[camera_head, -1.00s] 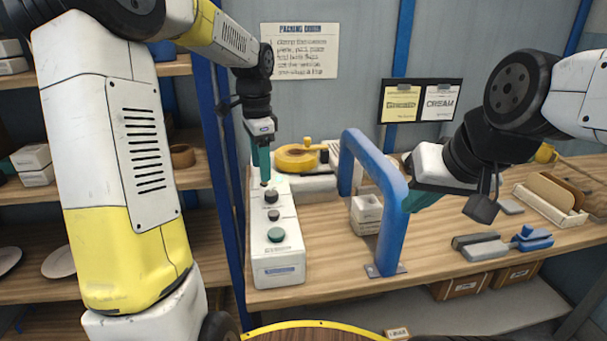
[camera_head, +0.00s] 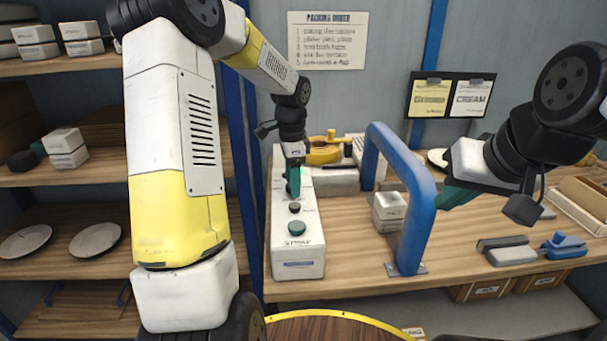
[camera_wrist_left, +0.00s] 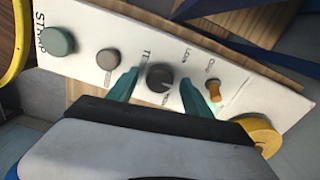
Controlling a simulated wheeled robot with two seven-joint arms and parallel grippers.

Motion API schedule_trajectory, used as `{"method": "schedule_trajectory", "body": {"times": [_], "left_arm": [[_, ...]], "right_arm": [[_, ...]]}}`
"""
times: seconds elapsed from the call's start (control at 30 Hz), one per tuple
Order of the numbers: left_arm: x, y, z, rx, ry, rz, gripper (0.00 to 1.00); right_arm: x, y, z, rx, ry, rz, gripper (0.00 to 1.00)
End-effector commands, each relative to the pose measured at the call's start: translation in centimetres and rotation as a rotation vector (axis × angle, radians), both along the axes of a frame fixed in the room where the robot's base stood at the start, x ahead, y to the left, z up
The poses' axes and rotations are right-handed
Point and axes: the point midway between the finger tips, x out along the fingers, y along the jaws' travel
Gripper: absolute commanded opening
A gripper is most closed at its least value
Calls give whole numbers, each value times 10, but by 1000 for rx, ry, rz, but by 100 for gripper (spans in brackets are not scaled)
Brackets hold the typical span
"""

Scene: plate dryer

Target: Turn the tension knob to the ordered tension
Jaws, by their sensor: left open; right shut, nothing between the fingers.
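A long white control box (camera_head: 297,252) stands at the table's left end, with a row of controls on top. In the left wrist view, a round dark knob (camera_wrist_left: 160,76) with a light pointer line sits between the teal fingers of my left gripper (camera_wrist_left: 157,90). The fingers are open, one on each side, with a gap visible around the knob. In the head view my left gripper (camera_head: 294,190) points down over the box and hides that knob. My right gripper (camera_head: 450,198) is shut and empty beside the blue arch. The printed knob labels are only partly readable.
A green button (camera_wrist_left: 56,41), a grey-brown knob (camera_wrist_left: 108,59) and an orange switch (camera_wrist_left: 214,90) share the panel. A blue arch (camera_head: 419,215) rises from the table. A packing order sign (camera_head: 327,40) hangs behind; its small lines are blurred.

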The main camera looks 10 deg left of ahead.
Motion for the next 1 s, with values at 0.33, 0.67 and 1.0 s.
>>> {"method": "schedule_trajectory", "body": {"times": [0.33,0.67,1.0], "left_arm": [[0,0,0,0,0,0,12],[0,0,1,0,-1,23,0],[0,-1,1,1,0,215,0]], "right_arm": [[0,0,0,0,0,0,0],[0,0,0,0,0,0,0],[0,0,0,0,0,0,0]]}}
